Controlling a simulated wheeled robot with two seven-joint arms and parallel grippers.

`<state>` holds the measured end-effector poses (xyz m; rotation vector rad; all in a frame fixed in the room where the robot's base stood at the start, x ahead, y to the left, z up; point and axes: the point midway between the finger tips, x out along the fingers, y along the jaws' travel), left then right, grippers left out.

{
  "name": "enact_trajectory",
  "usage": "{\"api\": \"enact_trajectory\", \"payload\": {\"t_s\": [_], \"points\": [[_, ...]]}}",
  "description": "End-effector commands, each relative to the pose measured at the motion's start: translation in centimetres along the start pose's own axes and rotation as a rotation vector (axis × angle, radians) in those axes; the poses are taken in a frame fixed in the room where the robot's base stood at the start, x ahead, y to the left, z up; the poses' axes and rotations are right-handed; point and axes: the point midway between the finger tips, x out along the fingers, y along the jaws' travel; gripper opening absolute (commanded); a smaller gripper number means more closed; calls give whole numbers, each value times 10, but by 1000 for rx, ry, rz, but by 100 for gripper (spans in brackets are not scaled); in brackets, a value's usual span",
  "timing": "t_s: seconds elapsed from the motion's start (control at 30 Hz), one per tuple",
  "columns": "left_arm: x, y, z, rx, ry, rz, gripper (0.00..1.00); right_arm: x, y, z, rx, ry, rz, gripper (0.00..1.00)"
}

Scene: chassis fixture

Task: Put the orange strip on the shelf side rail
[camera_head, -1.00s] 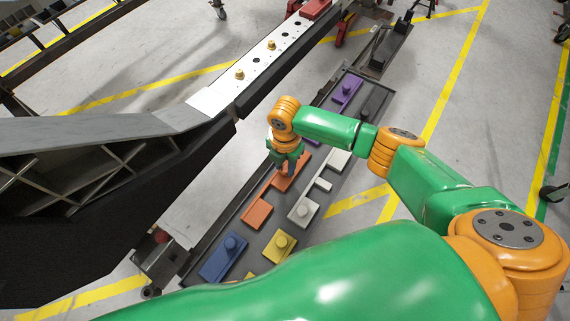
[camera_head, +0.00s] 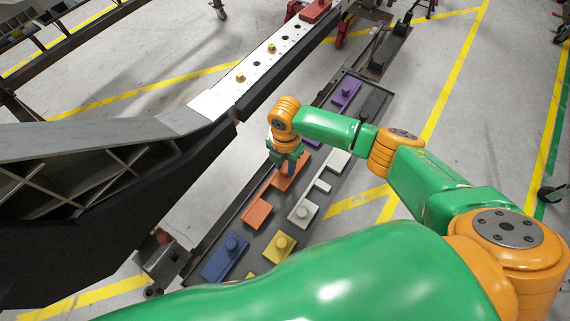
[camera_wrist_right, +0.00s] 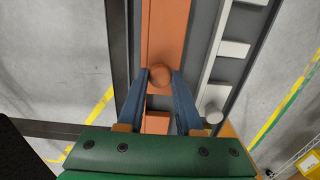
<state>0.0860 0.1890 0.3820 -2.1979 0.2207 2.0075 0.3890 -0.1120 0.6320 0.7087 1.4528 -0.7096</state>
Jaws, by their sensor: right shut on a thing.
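The orange strip (camera_head: 258,213) lies in the dark parts tray, partly hidden by my right gripper (camera_head: 288,165). In the right wrist view the strip (camera_wrist_right: 166,30) runs away from me and has a round knob. My right gripper (camera_wrist_right: 161,80) is shut on this knob, one blue finger on each side. The strip looks to be still down in the tray. A long pale rail (camera_head: 255,70) with dark holes and several brass pegs runs to the left of the tray; I cannot tell whether it is the shelf side rail. My left gripper is out of view.
The tray (camera_head: 205,240) also holds a blue block (camera_head: 225,257), a yellow block (camera_head: 280,246), pale grey pieces (camera_head: 303,211) and a purple piece (camera_head: 347,94). A red piece (camera_head: 316,10) sits at the rail's far end. The large dark chassis (camera_head: 90,240) fills the left.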

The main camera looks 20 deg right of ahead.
Motion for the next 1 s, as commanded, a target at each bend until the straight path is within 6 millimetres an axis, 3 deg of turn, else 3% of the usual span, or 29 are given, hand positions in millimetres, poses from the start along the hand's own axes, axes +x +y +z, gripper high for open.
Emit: {"api": "enact_trajectory", "payload": {"t_s": [0.03, 0.1, 0.53, 0.87, 1.0], "points": [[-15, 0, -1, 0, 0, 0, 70, -15, 0, 0, 0, 0, 1, 0], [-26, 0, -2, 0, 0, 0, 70, -26, 0, 0, 0, 0, 1, 0], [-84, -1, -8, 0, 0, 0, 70, -82, 0, 0, 0, 0, 0, 0], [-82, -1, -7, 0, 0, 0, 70, -80, 0, 0, 7, 0, 1, 0], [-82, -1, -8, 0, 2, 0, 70, -92, 4, 2, 97, -1, 4, 0]]}}
